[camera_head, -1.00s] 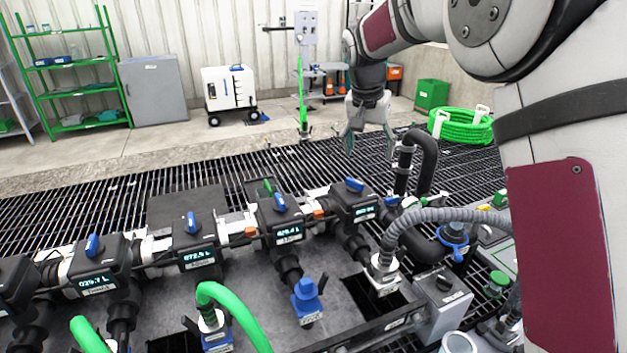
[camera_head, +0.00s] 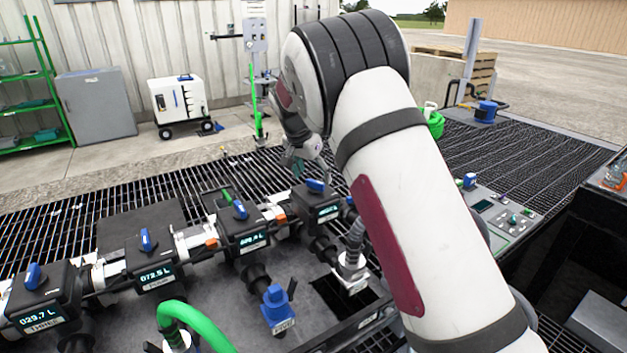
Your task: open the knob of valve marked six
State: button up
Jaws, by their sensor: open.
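A row of black valve meters with blue knobs runs from lower left to centre. The left label looks like THREE, and the labels to its right are too small to read surely. By order, the rightmost meter (camera_head: 317,214), with a blue knob (camera_head: 316,186) on top, is likely valve six. My gripper (camera_head: 305,167) is open and empty, just above and behind that knob in the picture. Its fingers point down, and I cannot tell whether they touch the knob.
The neighbouring meter's blue knob (camera_head: 240,209) is close on the left. A blue valve fitting (camera_head: 277,306) and a grey hose (camera_head: 355,238) stand in front. A green hose (camera_head: 195,320) arches at lower left. Black grating (camera_head: 110,203) lies behind the row.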

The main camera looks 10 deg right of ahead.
aim_at(315, 186)
jog(key=shift+x, duration=1.4)
jog(key=shift+c, duration=0.3)
jog(key=c, duration=1.1)
jog(key=n, duration=0.2)
jog(key=n+y, duration=0.1)
jog(key=n, duration=0.1)
jog(key=shift+s+d+t, duration=0.1)
jog(key=shift+d+t, duration=0.1)
jog(key=shift+t, duration=0.2)
jog(key=n+y, duration=0.1)
jog(key=n, duration=0.1)
jog(key=shift+n+b, duration=0.4)
jog(key=n+y, duration=0.1)
jog(key=n, duration=0.2)
jog(key=n+y, duration=0.1)
jog(key=n, duration=0.2)
jog(key=shift+d+y, duration=0.1)
jog(key=shift+y, duration=0.3)
